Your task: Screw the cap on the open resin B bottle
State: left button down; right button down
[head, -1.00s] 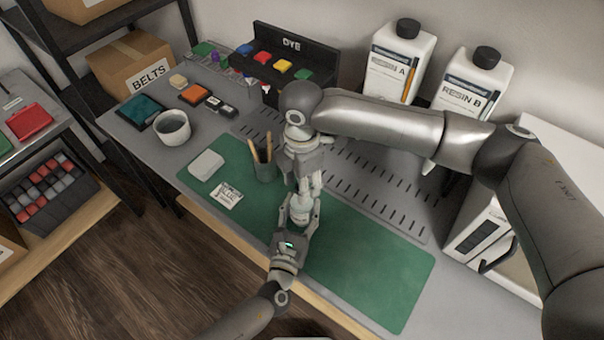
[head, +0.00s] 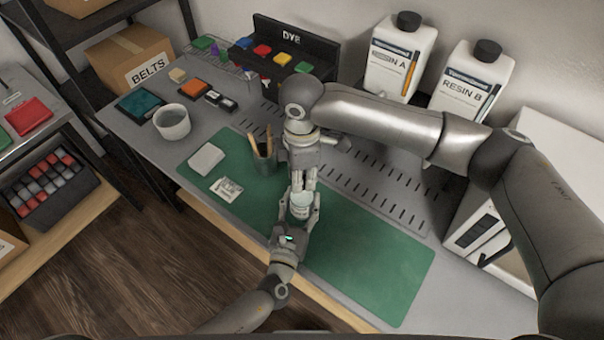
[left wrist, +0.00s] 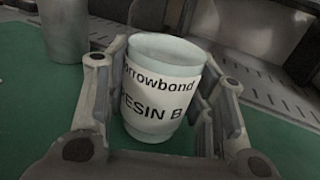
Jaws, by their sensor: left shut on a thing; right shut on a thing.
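My left gripper (head: 299,212) is shut around a small pale bottle (head: 301,199) at the back part of the green mat (head: 370,268). In the left wrist view the bottle (left wrist: 150,105) stands nearly upright between the fingers (left wrist: 160,112), its white label reading "RESIN B". Its wide pale top faces up. I cannot tell whether the cap touches the threads.
A pencil cup (head: 264,158) stands close left of my right gripper. Large Resin A (head: 396,60) and Resin B (head: 470,84) jugs stand behind. The mat's right side is clear.

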jog(key=m, duration=0.3)
jog(key=shift+m, duration=0.3)
jog(key=m, duration=0.4)
jog(key=c, duration=1.2)
grip_release()
jog(key=shift+o, duration=0.2)
notch_tip(320, 180, up, 12)
pick_arm(q)
jog(key=c, duration=0.6)
grip_release()
